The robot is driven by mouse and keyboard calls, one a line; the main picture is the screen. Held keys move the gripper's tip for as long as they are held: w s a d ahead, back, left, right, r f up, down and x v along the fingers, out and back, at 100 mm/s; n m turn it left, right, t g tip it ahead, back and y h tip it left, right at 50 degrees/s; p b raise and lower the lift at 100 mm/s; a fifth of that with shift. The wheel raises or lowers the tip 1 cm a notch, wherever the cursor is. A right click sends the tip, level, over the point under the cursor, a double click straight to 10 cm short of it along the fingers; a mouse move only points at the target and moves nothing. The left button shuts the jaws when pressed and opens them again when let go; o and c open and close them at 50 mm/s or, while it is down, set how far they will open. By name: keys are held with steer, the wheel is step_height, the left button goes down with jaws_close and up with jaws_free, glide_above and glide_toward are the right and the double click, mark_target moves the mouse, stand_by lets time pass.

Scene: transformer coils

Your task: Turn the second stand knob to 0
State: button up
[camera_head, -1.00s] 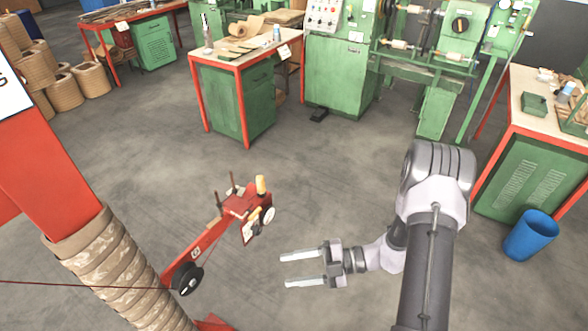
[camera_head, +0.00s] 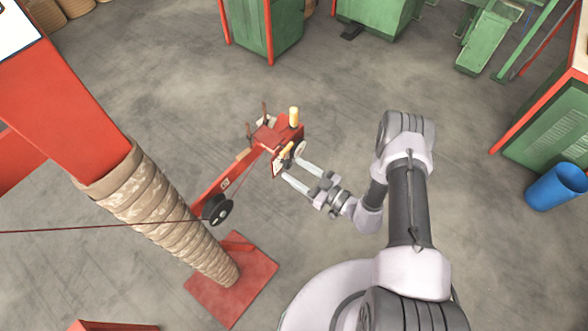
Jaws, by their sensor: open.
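A red stand head (camera_head: 270,135) with a yellow-orange cylinder on top sits at the end of a slanted red arm (camera_head: 222,184). A small pale-rimmed round part (camera_head: 300,149) is on the head's right side, partly hidden by my gripper. A black wheel (camera_head: 217,209) sits lower on the red arm. I cannot tell which round part is the second stand knob, and no scale numbers are readable. My gripper (camera_head: 292,167) is open, its two pale fingers pointing left at the head's right side. Contact cannot be judged, and nothing shows between the fingers.
A wrapped cylindrical column (camera_head: 150,203) stands at left on a red base plate (camera_head: 232,279), with a thin dark red line crossing it. A blue bin (camera_head: 556,187) and green cabinets (camera_head: 262,28) stand farther off. The grey floor between is clear.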

steer(key=shift+w+a, duration=0.45)
steer(key=shift+a, duration=0.1)
jaws_close()
